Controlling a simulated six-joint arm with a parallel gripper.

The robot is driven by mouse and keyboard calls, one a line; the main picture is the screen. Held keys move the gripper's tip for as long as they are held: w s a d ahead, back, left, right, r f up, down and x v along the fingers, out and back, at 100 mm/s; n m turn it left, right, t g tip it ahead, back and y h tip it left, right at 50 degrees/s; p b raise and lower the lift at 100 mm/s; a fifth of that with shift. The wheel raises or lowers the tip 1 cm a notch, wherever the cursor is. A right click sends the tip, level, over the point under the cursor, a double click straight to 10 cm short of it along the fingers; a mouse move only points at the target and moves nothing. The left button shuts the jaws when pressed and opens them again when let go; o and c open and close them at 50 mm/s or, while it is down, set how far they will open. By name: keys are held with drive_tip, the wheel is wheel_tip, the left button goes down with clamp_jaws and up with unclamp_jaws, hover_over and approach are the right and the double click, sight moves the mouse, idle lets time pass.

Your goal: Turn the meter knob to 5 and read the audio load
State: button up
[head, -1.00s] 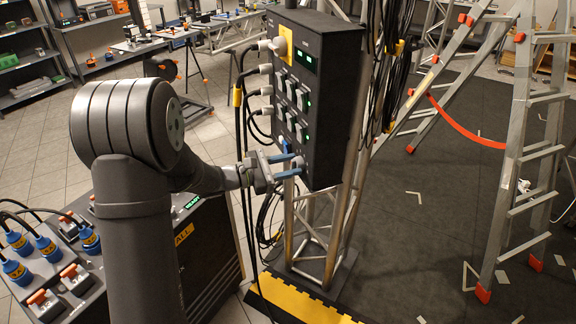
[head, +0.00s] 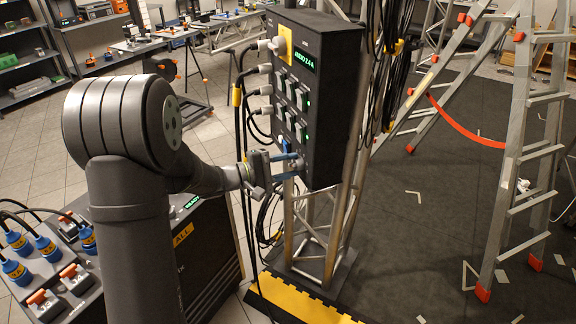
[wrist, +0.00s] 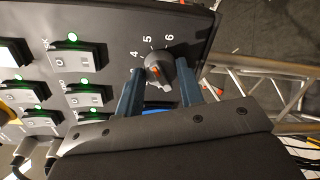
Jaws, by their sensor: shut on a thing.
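The meter knob (wrist: 164,67) is a dark dial with an orange mark, low on the black power box (head: 315,165). In the wrist view the numbers 4, 5 and 6 are printed around it; I cannot tell exactly which one the mark points to. My gripper (head: 293,163) has its two blue fingers on either side of the knob and is shut on it; it also shows in the wrist view (wrist: 161,88). The meter display (head: 304,57) is lit green and reads AUDIO with a small figure, perhaps 14A or 2.4A, too small to be sure.
Several green-lit switches (wrist: 73,37) sit beside the knob. Plugs and black cables (head: 262,92) hang from the box's left side. A truss (head: 335,235) carries the box. A stepladder (head: 515,160) stands at right, with open dark floor between.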

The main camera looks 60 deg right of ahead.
drive_tip(key=shift+m, duration=0.6)
drive_tip(key=o, duration=1)
drive_tip(key=v, duration=1.7)
drive_tip(key=shift+w+a, duration=0.1)
drive_tip(key=shift+a, duration=0.15)
drive_tip(key=shift+a, duration=0.1)
drive_tip(key=v, duration=1.4)
drive_tip(key=shift+w+a+r, duration=0.1)
drive_tip(key=shift+w+a, duration=0.15)
idle(2.4)
drive_tip(key=shift+r, duration=0.15)
